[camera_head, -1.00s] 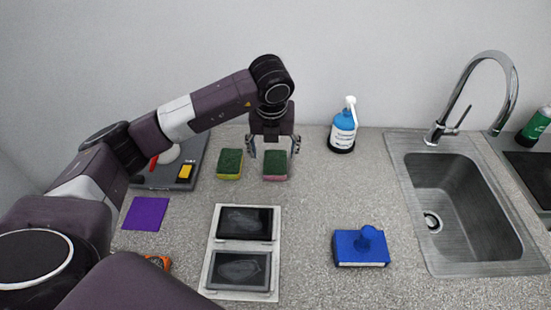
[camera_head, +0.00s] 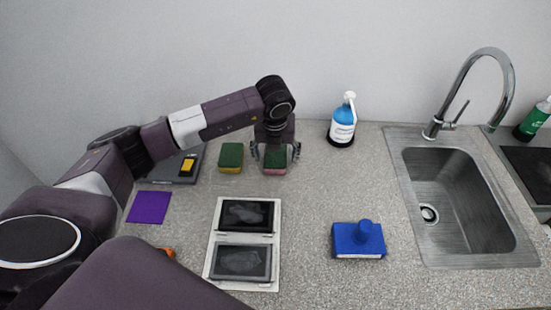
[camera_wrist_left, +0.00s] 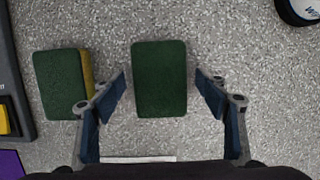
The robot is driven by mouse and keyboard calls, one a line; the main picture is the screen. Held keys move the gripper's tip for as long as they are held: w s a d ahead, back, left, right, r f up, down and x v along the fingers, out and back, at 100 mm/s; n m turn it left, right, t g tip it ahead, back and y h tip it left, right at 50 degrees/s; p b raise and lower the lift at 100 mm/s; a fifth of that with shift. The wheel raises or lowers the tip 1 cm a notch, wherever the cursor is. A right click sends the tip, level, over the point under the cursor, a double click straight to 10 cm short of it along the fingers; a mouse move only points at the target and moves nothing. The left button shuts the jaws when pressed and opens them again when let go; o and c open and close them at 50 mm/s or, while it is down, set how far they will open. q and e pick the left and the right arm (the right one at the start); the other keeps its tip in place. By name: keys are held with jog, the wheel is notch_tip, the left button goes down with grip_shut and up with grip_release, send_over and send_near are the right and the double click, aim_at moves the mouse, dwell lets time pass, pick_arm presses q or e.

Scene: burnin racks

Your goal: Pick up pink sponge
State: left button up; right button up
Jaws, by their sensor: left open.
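The pink sponge (camera_head: 275,168) lies on the grey speckled counter, its green scouring side up and its pink side showing at the front in the head view. In the left wrist view only its green top (camera_wrist_left: 159,78) shows, between the fingers. My left gripper (camera_head: 275,152) is over it, pointing down. Its fingers are open on either side of the sponge, with a gap to each side in the left wrist view (camera_wrist_left: 168,92). My right gripper is not in view.
A yellow-sided green sponge (camera_head: 231,157) lies close to the left. A blue spray bottle (camera_head: 342,124) stands at the back right. A white-framed double tray (camera_head: 277,230), a blue block with a knob (camera_head: 358,241) and a purple cloth (camera_head: 149,207) lie nearer. A sink (camera_head: 460,200) is at right.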

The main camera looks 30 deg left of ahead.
pick_arm(q)
jog(key=shift+f, duration=0.2)
jog(key=shift+c, duration=0.2)
jog(key=c, duration=0.8)
